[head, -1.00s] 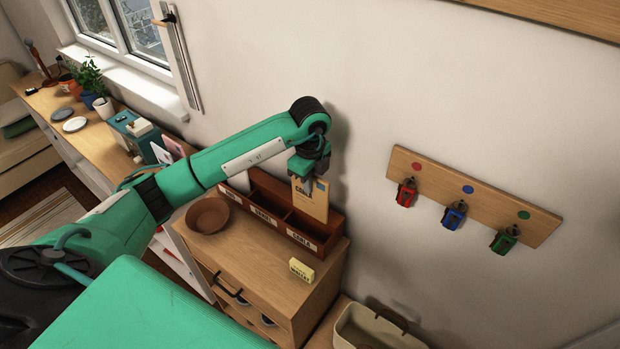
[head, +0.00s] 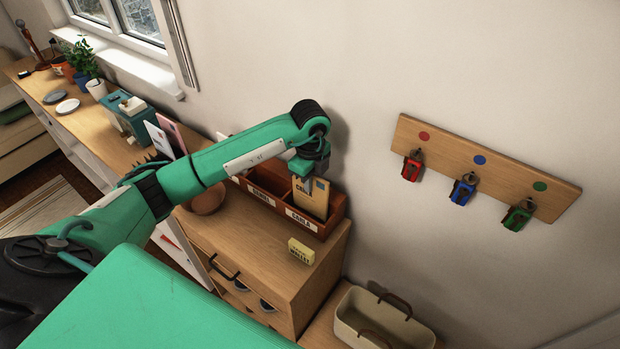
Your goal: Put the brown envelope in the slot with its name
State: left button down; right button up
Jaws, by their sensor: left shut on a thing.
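The brown envelope (head: 315,203) hangs upright from my left gripper (head: 306,178), which is shut on its top edge. Its printed name is partly covered by the gripper and appears to read CARLA. The wooden letter rack (head: 334,222) stands against the wall on the cabinet. The envelope is at the rack's right slot, labelled CARLA (head: 300,221), with its lower edge at or just behind the front panel; how deep it sits is not clear. The middle slot's label (head: 263,197) is too small to read surely. My left arm hides the rack's left part. My right gripper is not in view.
A yellow block (head: 301,251) and a brown bowl (head: 207,202), partly behind my arm, are on the cabinet top (head: 258,240). A key board (head: 495,172) with three coloured tags hangs to the right. A cream basket (head: 380,322) stands lower right.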

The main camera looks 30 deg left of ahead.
pick_arm(q)
jog(key=shift+f, duration=0.1)
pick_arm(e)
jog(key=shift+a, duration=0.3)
pick_arm(q)
jog(key=c, duration=1.5)
grip_release()
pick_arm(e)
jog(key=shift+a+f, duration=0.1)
